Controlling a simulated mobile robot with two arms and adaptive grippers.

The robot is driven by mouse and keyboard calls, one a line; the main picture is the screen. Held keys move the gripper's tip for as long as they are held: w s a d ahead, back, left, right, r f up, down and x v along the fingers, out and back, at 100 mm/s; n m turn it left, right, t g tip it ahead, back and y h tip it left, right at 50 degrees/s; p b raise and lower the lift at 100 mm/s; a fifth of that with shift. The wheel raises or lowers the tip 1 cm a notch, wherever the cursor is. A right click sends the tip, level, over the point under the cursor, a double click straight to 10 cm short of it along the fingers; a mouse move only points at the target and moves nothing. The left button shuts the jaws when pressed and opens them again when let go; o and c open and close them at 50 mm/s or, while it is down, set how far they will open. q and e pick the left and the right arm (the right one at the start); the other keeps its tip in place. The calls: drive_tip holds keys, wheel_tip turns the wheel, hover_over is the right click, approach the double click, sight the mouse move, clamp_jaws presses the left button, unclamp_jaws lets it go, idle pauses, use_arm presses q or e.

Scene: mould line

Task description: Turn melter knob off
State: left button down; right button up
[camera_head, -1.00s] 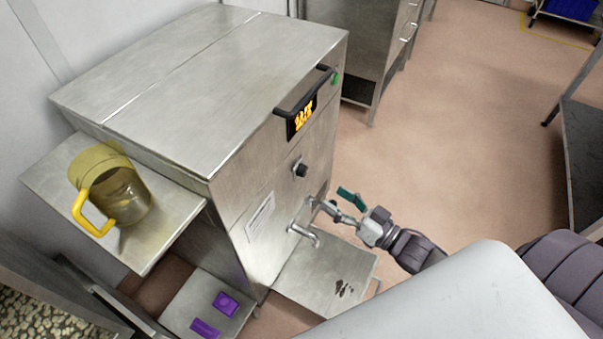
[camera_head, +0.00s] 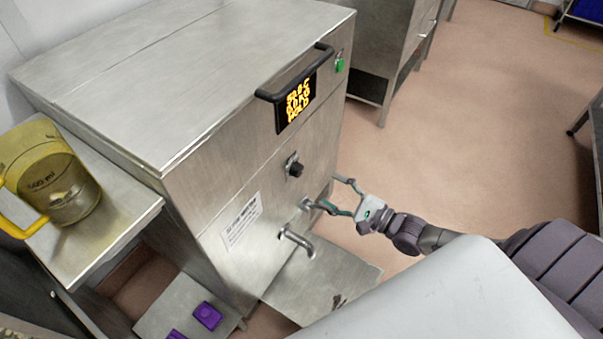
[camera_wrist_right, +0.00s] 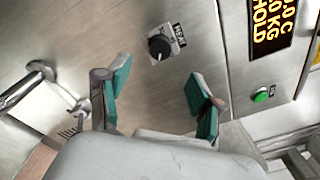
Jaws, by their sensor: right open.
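The steel melter (camera_head: 200,90) stands in the middle of the head view. Its black knob (camera_head: 295,168) sits on the front panel, below the lit display (camera_head: 296,101). In the right wrist view the knob (camera_wrist_right: 160,46) is on a small labelled plate, ahead of and between the fingers. My right gripper (camera_head: 336,195) is open and empty, below and right of the knob in the head view. The green-padded fingers also show in the right wrist view (camera_wrist_right: 158,88), apart from the knob. My left gripper is not in view.
A spout (camera_head: 298,240) juts from the melter's front close to my right gripper, above a metal tray (camera_head: 325,280). A green button (camera_head: 339,66) and black handle (camera_head: 295,75) are higher up. A yellow jug (camera_head: 55,180) stands on the left shelf. Floor at right is clear.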

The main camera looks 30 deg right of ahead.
sight(300, 173)
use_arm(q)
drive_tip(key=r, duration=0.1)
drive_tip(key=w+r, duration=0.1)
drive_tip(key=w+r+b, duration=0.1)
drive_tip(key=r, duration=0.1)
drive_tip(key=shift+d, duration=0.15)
use_arm(e)
drive_tip(key=x, duration=1)
drive_tip(key=c, duration=1.2)
drive_tip(key=shift+o, duration=0.2)
